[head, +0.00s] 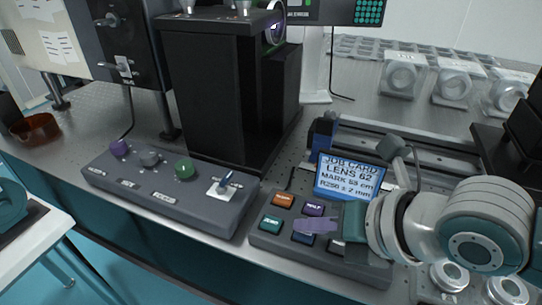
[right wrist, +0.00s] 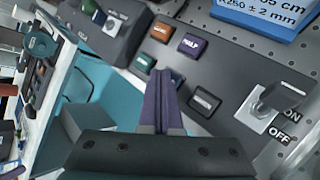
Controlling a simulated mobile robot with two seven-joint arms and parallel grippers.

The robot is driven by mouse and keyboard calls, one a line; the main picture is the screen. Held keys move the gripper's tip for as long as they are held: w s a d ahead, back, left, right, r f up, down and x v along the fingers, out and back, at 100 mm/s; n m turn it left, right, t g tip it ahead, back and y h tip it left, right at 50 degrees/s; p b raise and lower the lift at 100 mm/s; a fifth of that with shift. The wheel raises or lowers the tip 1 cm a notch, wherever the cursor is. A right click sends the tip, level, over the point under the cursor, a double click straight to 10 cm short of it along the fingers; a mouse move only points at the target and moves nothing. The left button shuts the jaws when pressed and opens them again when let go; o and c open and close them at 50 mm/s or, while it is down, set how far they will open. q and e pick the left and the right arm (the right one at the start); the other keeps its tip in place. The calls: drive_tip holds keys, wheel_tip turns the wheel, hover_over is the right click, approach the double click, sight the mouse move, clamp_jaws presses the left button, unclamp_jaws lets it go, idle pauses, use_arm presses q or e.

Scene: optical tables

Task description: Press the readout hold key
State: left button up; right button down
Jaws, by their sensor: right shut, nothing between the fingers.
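The readout keypad (head: 262,241) is a dark grey sloped box at the table's front edge. It bears an orange key (head: 283,200), a purple key (head: 313,209), a teal key (head: 270,224), a blue key (head: 302,239) and a dark grey key (right wrist: 204,102). The purple label seems to read HALF and the teal one ZERO; I cannot read which key is hold. My right gripper (head: 297,226) is shut and empty, its fingers over the keypad by the blue key and partly hiding it. In the right wrist view the fingertips (right wrist: 159,74) overlap the blue key; contact cannot be told. My left gripper is not in view.
A toggle switch marked ON and OFF (right wrist: 268,100) stands right of the keys. A blue job card (head: 348,178) stands behind the keypad. A knob box (head: 150,190) sits to its left, with a tall black housing (head: 200,95) behind. Metal mounts (head: 450,276) stand at the right.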

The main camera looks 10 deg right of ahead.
sight(309, 240)
drive_tip(key=shift+f, duration=0.3)
idle(0.5)
drive_tip(key=shift+r+p, duration=0.65)
drive_tip(key=shift+r, duration=0.2)
wheel_tip(309, 240, up, 5)
drive_tip(key=p, duration=0.5)
drive_tip(key=shift+r, duration=0.15)
idle(0.3)
